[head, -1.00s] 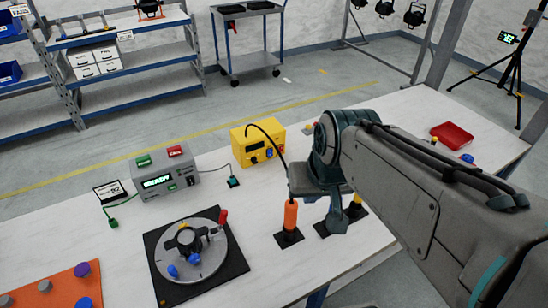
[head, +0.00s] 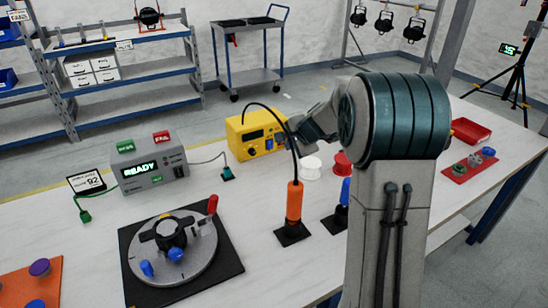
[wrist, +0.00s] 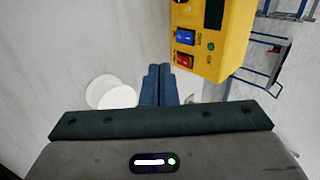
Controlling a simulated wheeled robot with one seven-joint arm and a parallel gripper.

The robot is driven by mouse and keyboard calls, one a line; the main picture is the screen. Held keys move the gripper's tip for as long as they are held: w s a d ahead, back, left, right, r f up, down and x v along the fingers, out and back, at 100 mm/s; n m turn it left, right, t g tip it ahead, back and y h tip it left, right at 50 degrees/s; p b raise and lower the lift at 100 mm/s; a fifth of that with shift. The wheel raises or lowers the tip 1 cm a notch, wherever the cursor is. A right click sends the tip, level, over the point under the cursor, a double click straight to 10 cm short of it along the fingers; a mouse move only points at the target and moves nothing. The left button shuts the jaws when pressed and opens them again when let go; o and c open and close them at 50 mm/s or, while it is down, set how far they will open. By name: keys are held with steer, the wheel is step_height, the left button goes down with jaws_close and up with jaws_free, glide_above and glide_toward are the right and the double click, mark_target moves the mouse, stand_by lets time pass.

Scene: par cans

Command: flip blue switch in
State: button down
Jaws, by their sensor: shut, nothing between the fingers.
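The yellow box (head: 246,135) stands toward the back of the white table, and its switch panel faces me. Its blue switch (wrist: 185,37) sits beside a red switch (wrist: 185,62) in the wrist view. The blue switch also shows small in the head view (head: 269,144). My gripper (wrist: 159,69) is shut and empty, with its fingers pressed together. In the wrist view the fingertips lie below and left of both switches, nearer the red one, apparently apart from the box. In the head view my gripper (head: 297,123) is just right of the box.
An orange-handled tool (head: 294,203) with a black cable stands upright in front of the box. White (head: 311,167) and red (head: 342,163) round items sit under my arm. A grey READY unit (head: 150,168) is left, and a round fixture (head: 173,250) is in front.

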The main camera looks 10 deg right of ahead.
mark_target(270, 145)
steer(key=shift+w+d+f, duration=0.2)
steer(key=shift+w+f, duration=0.15)
steer(key=shift+f, duration=0.05)
steer(key=x, duration=0.9)
steer(key=shift+w+f, duration=0.2)
steer(key=shift+f, duration=0.1)
steer(key=shift+w+a+f+p, duration=0.1)
steer(key=shift+w+a+p, duration=0.1)
steer(key=shift+w, duration=0.35)
steer(key=shift+w+a+f+p, duration=0.1)
steer(key=shift+w+a+p, duration=0.1)
steer(key=shift+w, duration=0.35)
steer(key=shift+w+a+f, duration=0.1)
steer(key=shift+w+a, duration=0.05)
steer(key=shift+w, duration=0.3)
steer(key=shift+w+a+f, duration=0.1)
steer(key=shift+w+a, duration=0.05)
steer(key=shift+w, duration=0.35)
steer(key=shift+f, duration=0.1)
